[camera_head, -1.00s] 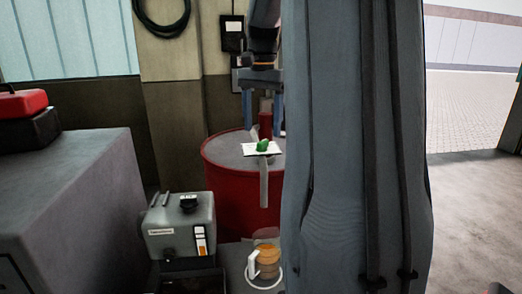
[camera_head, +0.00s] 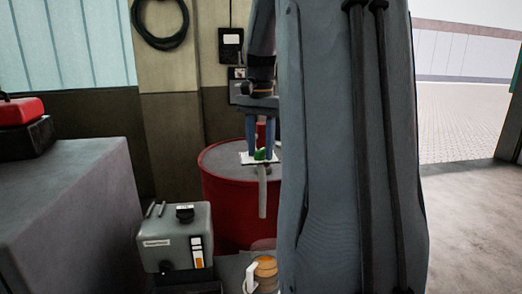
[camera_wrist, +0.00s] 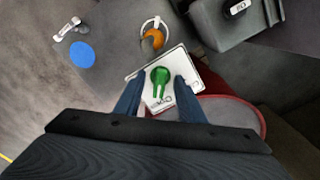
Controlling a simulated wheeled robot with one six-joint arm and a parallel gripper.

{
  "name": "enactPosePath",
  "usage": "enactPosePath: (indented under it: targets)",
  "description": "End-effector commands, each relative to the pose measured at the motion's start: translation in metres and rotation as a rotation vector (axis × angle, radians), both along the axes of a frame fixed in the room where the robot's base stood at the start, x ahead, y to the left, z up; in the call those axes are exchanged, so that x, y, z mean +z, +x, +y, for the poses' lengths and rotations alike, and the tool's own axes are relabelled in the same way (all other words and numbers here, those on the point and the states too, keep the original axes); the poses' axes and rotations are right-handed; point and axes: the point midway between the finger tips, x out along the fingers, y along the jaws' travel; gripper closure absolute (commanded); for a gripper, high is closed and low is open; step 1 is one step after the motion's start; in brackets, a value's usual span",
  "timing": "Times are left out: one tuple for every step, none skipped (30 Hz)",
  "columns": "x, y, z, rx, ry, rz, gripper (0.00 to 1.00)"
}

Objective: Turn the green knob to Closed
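The green knob (camera_head: 260,154) sits on a white plate (camera_head: 245,159) on top of a red drum (camera_head: 228,197). In the wrist view the knob (camera_wrist: 160,77) has a round head and a handle pointing toward the bottom of the picture. The white plate (camera_wrist: 192,66) carries dark lettering too small to read surely. My gripper (camera_wrist: 158,92) is open, with one blue finger on each side of the knob and gaps showing between. In the head view my gripper (camera_head: 260,150) points down, with its fingertips at about the knob's height. Contact cannot be seen.
A large grey block (camera_head: 75,205) fills the left. A blue disc (camera_wrist: 82,55) shows in the wrist view. My arm hides the head view's middle right.

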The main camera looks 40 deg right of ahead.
Motion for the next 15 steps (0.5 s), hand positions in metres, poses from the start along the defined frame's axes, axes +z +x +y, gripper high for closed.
enactPosePath:
  targets:
    - [0.0,0.0,0.0,0.0,0.0,0.0,0.73]
    - [0.0001,0.0,0.0,0.0,0.0,0.0,0.78]
    - [0.0001,0.0,0.0,0.0,0.0,0.0,0.85]
    - [0.0001,0.0,0.0,0.0,0.0,0.0,0.9]
    - [0.0001,0.0,0.0,0.0,0.0,0.0,0.94]
    - [0.0001,0.0,0.0,0.0,0.0,0.0,0.94]
    - [0.0001,0.0001,0.0,0.0,0.0,0.0,0.94]
    - [0.0001,0.0001,0.0,0.0,0.0,0.0,0.94]
    - [0.0001,0.0001,0.0,0.001,0.0,0.0,0.94]
    - [0.0003,0.0,0.0001,0.006,0.0,0.0,0.94]
    - [0.0007,-0.0002,0.0002,0.017,0.0,0.0,0.94]
    - [0.0013,-0.0003,0.0002,0.043,0.001,0.0,0.94]
    - [0.002,-0.0003,0.0003,0.069,0.0,0.0,0.94]
    - [0.0026,-0.0005,0.0005,0.103,0.001,0.0,0.94]
    - [0.0034,-0.0007,0.0007,0.154,0.001,0.001,0.94]
